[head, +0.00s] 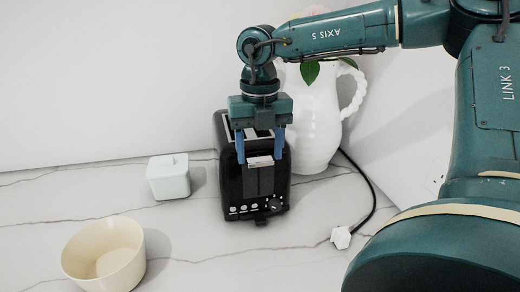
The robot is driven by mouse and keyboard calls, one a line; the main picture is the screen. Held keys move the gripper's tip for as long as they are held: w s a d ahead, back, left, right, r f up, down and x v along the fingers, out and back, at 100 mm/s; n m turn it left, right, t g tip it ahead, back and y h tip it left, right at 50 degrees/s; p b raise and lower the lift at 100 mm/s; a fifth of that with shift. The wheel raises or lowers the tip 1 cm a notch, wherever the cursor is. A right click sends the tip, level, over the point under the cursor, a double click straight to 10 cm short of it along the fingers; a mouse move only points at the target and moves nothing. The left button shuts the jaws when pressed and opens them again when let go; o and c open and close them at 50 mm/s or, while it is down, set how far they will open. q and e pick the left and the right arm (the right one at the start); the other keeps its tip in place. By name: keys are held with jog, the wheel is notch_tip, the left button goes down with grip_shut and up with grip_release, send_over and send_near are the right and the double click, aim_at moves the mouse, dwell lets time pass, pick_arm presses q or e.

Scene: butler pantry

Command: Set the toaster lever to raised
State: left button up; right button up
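The black toaster (229,190) stands upright on the marble counter, its front with buttons and a knob facing me. A pale, silvery tab (260,161), apparently the lever, shows high on the front face, above a dark vertical strip. My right gripper (260,159) points down over the toaster. Its two blue fingers are apart, one to each side of the tab, with visible gaps between. I cannot tell whether they touch the toaster. The gripper body hides part of the toaster's top and slots. My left gripper is not in view.
A white pitcher (312,120) with green leaves stands close behind the toaster, to the right. A small pale lidded box (168,178) is to the left. A cream bowl (104,250) is at front left. A black cord with a white plug (341,238) lies at right. The front middle counter is clear.

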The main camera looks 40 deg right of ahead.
jog(key=shift+o, duration=1.3)
jog(key=shift+f, duration=0.1)
notch_tip(320, 180, up, 13)
